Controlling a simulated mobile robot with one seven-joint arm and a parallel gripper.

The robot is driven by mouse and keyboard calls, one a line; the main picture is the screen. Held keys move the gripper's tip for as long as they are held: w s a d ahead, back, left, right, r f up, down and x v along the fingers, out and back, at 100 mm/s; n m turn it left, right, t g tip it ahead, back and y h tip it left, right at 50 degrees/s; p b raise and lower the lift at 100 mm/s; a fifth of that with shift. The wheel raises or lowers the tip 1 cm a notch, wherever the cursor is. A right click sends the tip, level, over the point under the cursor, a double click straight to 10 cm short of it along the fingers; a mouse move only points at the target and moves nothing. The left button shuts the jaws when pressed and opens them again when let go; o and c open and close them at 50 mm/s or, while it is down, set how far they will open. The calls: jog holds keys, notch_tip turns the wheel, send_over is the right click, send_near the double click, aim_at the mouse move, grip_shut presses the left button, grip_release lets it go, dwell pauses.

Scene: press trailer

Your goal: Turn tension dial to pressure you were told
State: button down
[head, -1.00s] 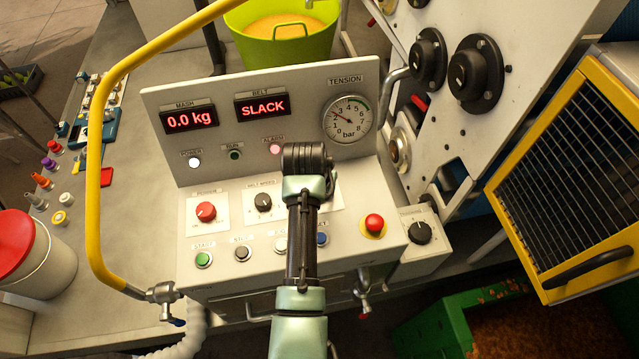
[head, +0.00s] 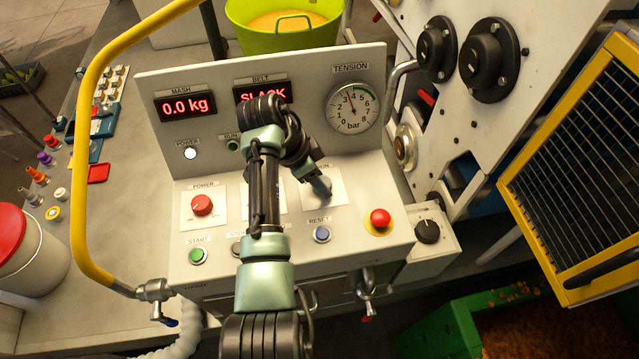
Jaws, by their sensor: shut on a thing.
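The tension dial sits on a white plate (head: 337,194) on the sloping control panel; the plate's label is partly covered. My gripper (head: 322,188) is down on this plate, shut on the tension dial, which its fingers mostly hide. The round tension gauge (head: 354,108), marked in bar, is on the upright panel. Its needle points up and slightly left, between 3 and 4, short of the green band at the upper right. The belt display (head: 263,91) reads SLACK, its lower part covered by my arm.
The mash display (head: 186,104) reads 0.0 kg. Near the gripper are the blue reset button (head: 321,234) and a red emergency button (head: 380,218). The red power knob (head: 202,205) is left. A yellow rail (head: 80,190) curves along the left; a yellow-framed grille (head: 570,180) stands right.

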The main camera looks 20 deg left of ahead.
jog(key=m+b, duration=0.2)
jog(key=m+g+h+b, duration=0.1)
jog(key=m+b, duration=0.2)
jog(key=shift+w+a+f+g, duration=0.15)
jog(key=shift+w+f+g, duration=0.05)
jog(key=shift+g, duration=0.1)
jog(key=shift+r+m+g+b, duration=0.15)
jog(key=shift+m+g+b, duration=0.25)
jog(key=shift+m+b, duration=0.7)
jog(key=shift+c, duration=1.5)
grip_release()
jog(key=w+p+v, duration=0.1)
jog(key=p+v, duration=0.2)
jog(key=v, duration=1)
jog(key=shift+s, duration=0.4)
